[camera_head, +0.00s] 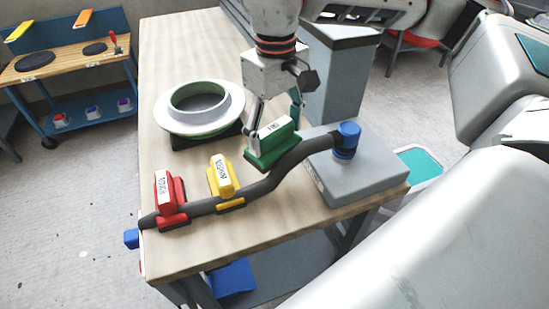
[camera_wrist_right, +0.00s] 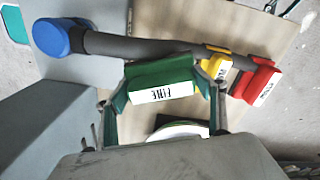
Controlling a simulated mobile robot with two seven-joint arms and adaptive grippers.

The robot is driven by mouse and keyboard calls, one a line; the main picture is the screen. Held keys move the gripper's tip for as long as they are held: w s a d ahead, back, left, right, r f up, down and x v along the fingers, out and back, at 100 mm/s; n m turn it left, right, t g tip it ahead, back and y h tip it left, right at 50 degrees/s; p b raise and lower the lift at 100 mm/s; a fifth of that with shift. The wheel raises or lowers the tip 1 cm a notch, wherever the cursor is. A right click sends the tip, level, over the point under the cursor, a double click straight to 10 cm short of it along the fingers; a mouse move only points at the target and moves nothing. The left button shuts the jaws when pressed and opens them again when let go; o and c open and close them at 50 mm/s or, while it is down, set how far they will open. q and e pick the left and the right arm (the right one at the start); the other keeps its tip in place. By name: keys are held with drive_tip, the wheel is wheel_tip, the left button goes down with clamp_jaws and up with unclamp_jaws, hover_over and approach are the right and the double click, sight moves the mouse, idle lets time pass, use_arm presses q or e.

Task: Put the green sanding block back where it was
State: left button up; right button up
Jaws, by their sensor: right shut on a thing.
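The green sanding block (camera_head: 270,152) has a white top label that reads FINE. My right gripper (camera_head: 276,128) is shut on it, with one finger at each end. The block is just behind the dark grey hose (camera_head: 290,163); I cannot tell whether it touches the hose or table. In the right wrist view the green block (camera_wrist_right: 160,76) sits between the fingers, label towards the camera. A yellow block (camera_head: 222,178) and a red block (camera_head: 168,192) stand in a row along the hose to the left. My left gripper is not in view.
A round white-green mould (camera_head: 200,122) sits on the wooden table (camera_head: 170,65) behind the blocks. A grey box (camera_head: 365,185) under the hose's blue end (camera_head: 347,140) fills the right corner. A tall grey block (camera_head: 338,75) stands behind.

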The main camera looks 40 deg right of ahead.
sight(276, 142)
wheel_tip(276, 142, down, 3)
drive_tip(key=shift+f, duration=0.1)
wheel_tip(276, 142, down, 4)
drive_tip(key=shift+r+b, duration=0.15)
drive_tip(key=shift+b, duration=0.25)
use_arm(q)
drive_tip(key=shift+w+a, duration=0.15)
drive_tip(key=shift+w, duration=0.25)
use_arm(e)
drive_tip(key=shift+f, duration=0.2)
drive_tip(key=shift+f, duration=0.15)
drive_tip(key=o, duration=1.1)
drive_tip(key=shift+c, duration=0.2)
